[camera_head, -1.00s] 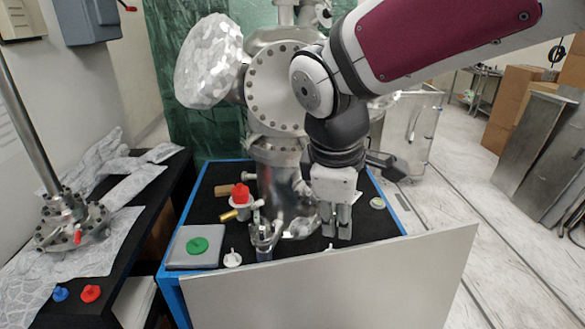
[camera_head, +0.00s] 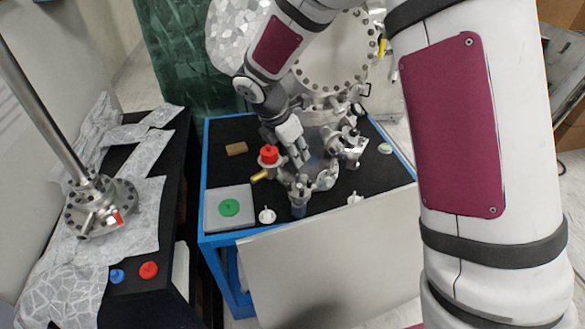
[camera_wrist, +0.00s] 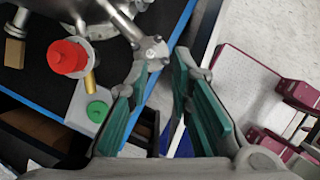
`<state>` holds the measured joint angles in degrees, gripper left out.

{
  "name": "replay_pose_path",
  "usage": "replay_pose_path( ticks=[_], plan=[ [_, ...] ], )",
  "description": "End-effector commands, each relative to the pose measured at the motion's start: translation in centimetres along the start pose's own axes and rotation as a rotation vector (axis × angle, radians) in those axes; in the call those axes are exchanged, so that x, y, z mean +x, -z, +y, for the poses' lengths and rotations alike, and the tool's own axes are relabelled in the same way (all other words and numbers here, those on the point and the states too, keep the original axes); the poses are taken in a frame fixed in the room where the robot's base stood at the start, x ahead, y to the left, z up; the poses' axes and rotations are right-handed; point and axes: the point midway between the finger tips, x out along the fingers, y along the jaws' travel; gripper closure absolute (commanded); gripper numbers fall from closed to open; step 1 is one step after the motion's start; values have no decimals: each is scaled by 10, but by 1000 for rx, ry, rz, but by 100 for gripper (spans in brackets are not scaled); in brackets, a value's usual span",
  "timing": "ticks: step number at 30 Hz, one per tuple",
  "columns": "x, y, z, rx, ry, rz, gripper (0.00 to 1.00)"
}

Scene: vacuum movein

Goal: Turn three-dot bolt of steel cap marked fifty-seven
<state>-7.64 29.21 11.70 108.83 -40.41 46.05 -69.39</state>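A steel fitting with short arms (camera_head: 300,190) stands near the front of the black-topped table. In the wrist view, a steel part with small round marks (camera_wrist: 152,47) lies just beyond my fingertips. I cannot read a fifty-seven or pick out a three-dot bolt for certain. My gripper (camera_head: 301,159) hangs tilted behind the fitting, right of the red cap. In the wrist view, its teal-padded fingers (camera_wrist: 163,66) are apart with nothing held between them. The steel part is close to the left fingertip; I cannot tell whether they touch.
The red cap (camera_head: 269,156) with a brass handle (camera_head: 260,176) stands left of my gripper. A green disc (camera_head: 229,208) lies on a grey plate (camera_head: 215,221). A wooden block (camera_head: 237,149) lies behind. The large steel chamber (camera_head: 335,55) stands at the back.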

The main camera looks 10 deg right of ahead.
Motion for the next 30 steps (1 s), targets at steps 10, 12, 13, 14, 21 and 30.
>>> replay_pose_path(
  ticks=[10,12,13,14,21,30],
  plan=[
    [36,1,0,-18,4,1,80],
    [49,1,0,-17,5,1,80],
    [56,1,-1,-19,6,1,80],
    [61,1,-1,-18,5,1,80],
    [107,1,-1,-16,5,0,80],
    [138,0,1,-15,1,0,80]
  ],
)
